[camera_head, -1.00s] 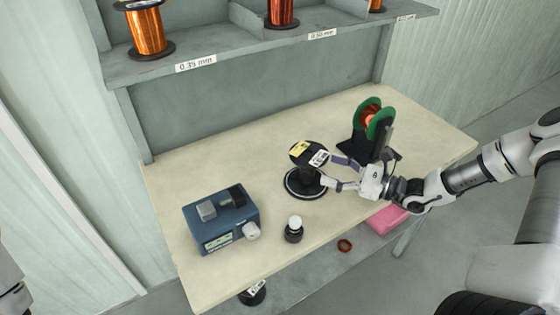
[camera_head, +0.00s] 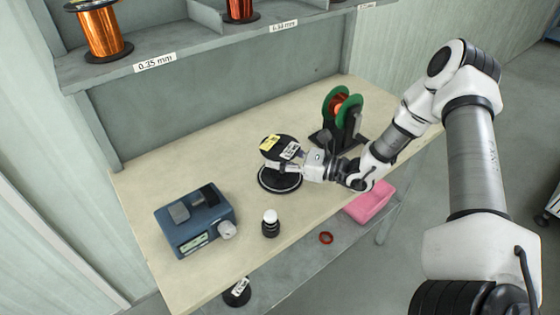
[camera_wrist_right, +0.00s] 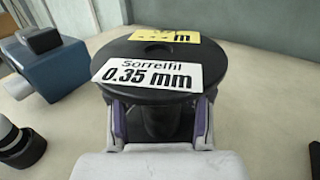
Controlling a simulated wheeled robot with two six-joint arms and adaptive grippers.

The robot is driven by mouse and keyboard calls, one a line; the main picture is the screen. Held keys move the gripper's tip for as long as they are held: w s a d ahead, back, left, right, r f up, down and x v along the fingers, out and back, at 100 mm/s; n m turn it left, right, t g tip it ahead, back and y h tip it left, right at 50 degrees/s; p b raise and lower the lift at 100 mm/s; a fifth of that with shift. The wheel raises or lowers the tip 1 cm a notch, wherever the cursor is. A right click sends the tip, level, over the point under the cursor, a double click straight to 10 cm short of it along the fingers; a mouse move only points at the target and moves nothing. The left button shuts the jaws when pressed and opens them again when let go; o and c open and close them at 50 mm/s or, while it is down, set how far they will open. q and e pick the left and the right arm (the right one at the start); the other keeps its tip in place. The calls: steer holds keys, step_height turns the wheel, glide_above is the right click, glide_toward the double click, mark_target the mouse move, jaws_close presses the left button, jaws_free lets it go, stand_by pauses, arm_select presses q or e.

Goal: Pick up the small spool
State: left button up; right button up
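The small black spool (camera_head: 282,140) stands upright on the table, with a yellow label and a white label on its top flange. In the right wrist view the spool (camera_wrist_right: 218,68) fills the middle, and its white label reads "Sorrelfil 0.35 mm". My right gripper (camera_head: 283,166) reaches in from the right, under the top flange. Its two fingers (camera_wrist_right: 160,122) stand on either side of the dark core, with narrow gaps seeming to show beside it. The fingertips are hidden under the flange. My left gripper is out of view.
A blue box device (camera_head: 195,222) and a small black bottle with a white cap (camera_head: 270,224) stand left and in front. A green-flanged spool on a black stand (camera_head: 343,115) is behind my right arm. Large copper spools (camera_head: 101,35) stand on the shelf above.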

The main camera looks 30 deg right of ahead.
steer(key=c, duration=0.5)
steer(key=shift+r, duration=0.1)
